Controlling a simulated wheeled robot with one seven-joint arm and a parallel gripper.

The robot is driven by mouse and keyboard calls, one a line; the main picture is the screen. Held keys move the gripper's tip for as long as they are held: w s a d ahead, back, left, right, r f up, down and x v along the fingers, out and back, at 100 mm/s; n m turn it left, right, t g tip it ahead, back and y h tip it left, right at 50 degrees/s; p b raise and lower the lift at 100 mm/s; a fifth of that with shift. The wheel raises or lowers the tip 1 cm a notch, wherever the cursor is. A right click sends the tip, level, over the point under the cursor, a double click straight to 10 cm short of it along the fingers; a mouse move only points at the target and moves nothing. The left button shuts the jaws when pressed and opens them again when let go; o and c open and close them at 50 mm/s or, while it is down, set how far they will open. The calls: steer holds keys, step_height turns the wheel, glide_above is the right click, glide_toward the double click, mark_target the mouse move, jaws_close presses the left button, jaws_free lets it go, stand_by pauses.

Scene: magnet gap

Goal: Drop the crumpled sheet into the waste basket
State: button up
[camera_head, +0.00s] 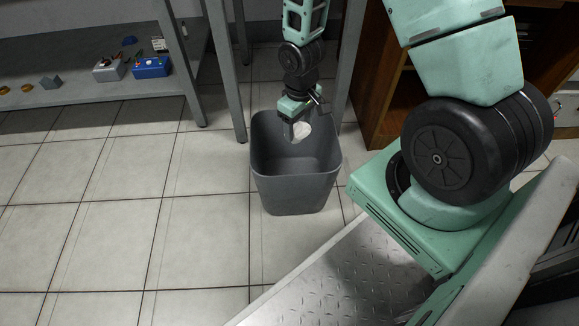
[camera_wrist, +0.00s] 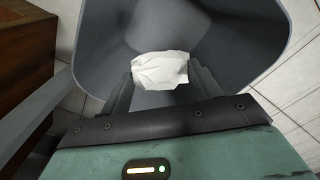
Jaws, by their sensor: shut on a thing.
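The waste basket (camera_head: 297,190) is a grey, open-topped bin standing upright on the tiled floor, in the middle of the head view. Its inner wall (camera_wrist: 240,30) fills much of the wrist view. The crumpled sheet (camera_head: 301,131) is white and is held at the basket's opening, toward its back side. It also shows in the wrist view (camera_wrist: 160,70), between the fingertips and over the basket's inside. My gripper (camera_head: 298,128) points down over the basket and is shut on the sheet. The basket's bottom is mostly hidden in the head view.
A grey metal shelf (camera_head: 90,93) at the left holds a blue box (camera_head: 151,67), a grey-and-red item (camera_head: 108,69) and small parts. Grey legs (camera_head: 227,75) stand just behind the basket. A brown wooden cabinet (camera_head: 385,110) is close at right. Floor left of the basket is clear.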

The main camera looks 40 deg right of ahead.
steer(key=o, duration=0.7)
steer(key=shift+o, duration=0.2)
steer(key=shift+r, duration=0.1)
step_height(320, 180, up, 17)
steer(key=p, duration=1)
steer(key=shift+r, duration=0.15)
steer(key=s+a+r+n, duration=0.2)
steer(key=s+a+r, duration=0.2)
steer(key=a+r, duration=0.6)
steer(key=s+a+r+n+p, duration=0.1)
steer(key=s+a+r+n, duration=0.1)
steer(key=s+a+r, duration=0.35)
steer(key=s+a+r+n+p, duration=0.1)
steer(key=s+a+r+n, duration=0.1)
steer(key=s+a, duration=0.6)
step_height(320, 180, up, 37)
steer(key=p, duration=3.7)
steer(key=shift+d+m+y, duration=0.3)
steer(key=shift+d, duration=0.15)
